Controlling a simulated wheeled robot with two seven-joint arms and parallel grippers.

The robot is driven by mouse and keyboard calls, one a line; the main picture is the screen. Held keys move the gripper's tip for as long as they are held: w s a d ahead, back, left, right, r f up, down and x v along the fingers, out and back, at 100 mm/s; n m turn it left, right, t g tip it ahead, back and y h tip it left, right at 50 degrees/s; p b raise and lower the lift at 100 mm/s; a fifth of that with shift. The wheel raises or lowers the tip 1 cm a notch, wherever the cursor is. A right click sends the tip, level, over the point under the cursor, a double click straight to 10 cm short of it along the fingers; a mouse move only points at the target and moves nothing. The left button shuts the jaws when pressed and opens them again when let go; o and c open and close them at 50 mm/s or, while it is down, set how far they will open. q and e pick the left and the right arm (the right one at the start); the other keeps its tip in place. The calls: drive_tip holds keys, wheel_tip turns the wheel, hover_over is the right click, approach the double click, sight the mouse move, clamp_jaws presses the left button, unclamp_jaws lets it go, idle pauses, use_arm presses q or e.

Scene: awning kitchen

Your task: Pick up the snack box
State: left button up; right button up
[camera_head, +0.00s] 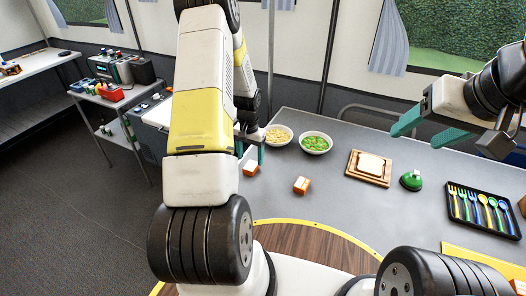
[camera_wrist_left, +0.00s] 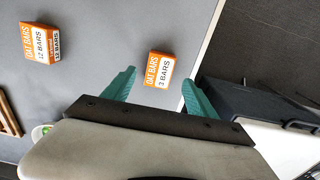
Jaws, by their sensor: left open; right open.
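Two orange-and-white oat bar boxes lie on the grey table. The nearer-to-left box (camera_head: 250,169) shows in the left wrist view as the "3 BARS" box (camera_wrist_left: 159,69), in line with the gap between the fingers. The other box, right of it in the head view (camera_head: 301,185), reads "12 BARS" in the left wrist view (camera_wrist_left: 40,42). My left gripper (camera_head: 250,154) is open and empty, its teal fingers pointing down by the 3-bar box; I cannot tell whether they touch it. My right gripper (camera_head: 428,128) is open and empty at the right.
Two food bowls, one yellowish (camera_head: 278,135) and one green (camera_head: 316,143), stand behind the boxes. A wooden board with bread (camera_head: 369,168), a green-topped item (camera_head: 411,181) and a black cutlery tray (camera_head: 482,209) lie to the right. The table's left edge is close to the 3-bar box.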

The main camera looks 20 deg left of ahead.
sight(251, 165)
use_arm(q)
wheel_tip(251, 165, down, 4)
drive_tip(key=shift+r, duration=0.1)
clamp_jaws()
drive_tip(key=shift+r, duration=0.15)
idle(0.3)
